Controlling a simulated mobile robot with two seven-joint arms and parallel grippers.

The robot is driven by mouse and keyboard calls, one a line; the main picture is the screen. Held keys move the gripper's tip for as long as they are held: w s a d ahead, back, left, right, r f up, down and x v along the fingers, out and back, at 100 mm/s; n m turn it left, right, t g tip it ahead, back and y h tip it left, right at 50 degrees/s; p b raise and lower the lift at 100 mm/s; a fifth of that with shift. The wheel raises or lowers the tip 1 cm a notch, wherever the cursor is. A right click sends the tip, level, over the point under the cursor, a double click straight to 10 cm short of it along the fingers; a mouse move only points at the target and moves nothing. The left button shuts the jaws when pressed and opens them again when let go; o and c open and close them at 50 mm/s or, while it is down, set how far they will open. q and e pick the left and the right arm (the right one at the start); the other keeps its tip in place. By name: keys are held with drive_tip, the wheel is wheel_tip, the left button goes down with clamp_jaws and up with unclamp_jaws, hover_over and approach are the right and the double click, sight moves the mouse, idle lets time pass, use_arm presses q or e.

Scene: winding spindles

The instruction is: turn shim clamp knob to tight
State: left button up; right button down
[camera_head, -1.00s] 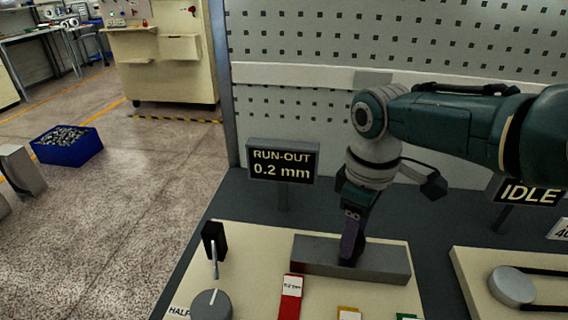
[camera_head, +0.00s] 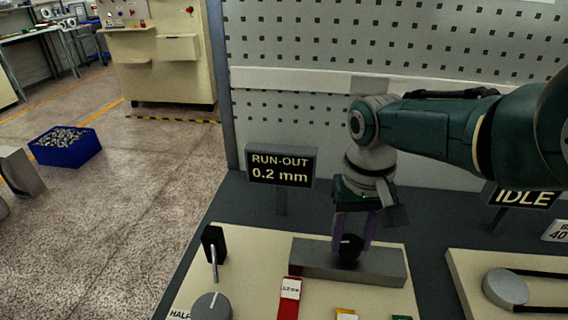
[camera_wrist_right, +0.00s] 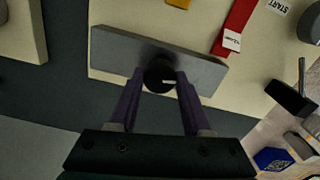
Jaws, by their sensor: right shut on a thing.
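The black shim clamp knob (camera_head: 349,252) sits on the front of a long grey clamp block (camera_head: 305,258) on the cream panel. My right gripper (camera_head: 354,243) reaches down from above with its purple fingers on either side of the knob, shut on it. In the right wrist view the knob (camera_wrist_right: 158,74) lies between the fingertips (camera_wrist_right: 160,85), against the grey block (camera_wrist_right: 115,47). A short white mark on the knob points right in that view. My left gripper is not in view.
A RUN-OUT sign (camera_head: 281,165) reading 0.2 mm stands behind the panel. A black lever switch (camera_head: 213,242), a grey dial (camera_head: 211,307) and a red shim tag (camera_head: 288,300) are nearby. An IDLE sign (camera_head: 527,197) stands at right.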

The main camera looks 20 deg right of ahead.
sight(351, 241)
drive_tip(key=shift+m, duration=1.1)
drive_tip(key=shift+c, duration=1.7)
unclamp_jaws()
drive_tip(key=shift+r, duration=0.15)
wheel_tip(351, 241, up, 8)
drive_tip(key=p, duration=0.7)
drive_tip(key=shift+r, duration=0.25)
drive_tip(key=shift+r+p, duration=0.3)
drive_tip(key=shift+r, duration=0.3)
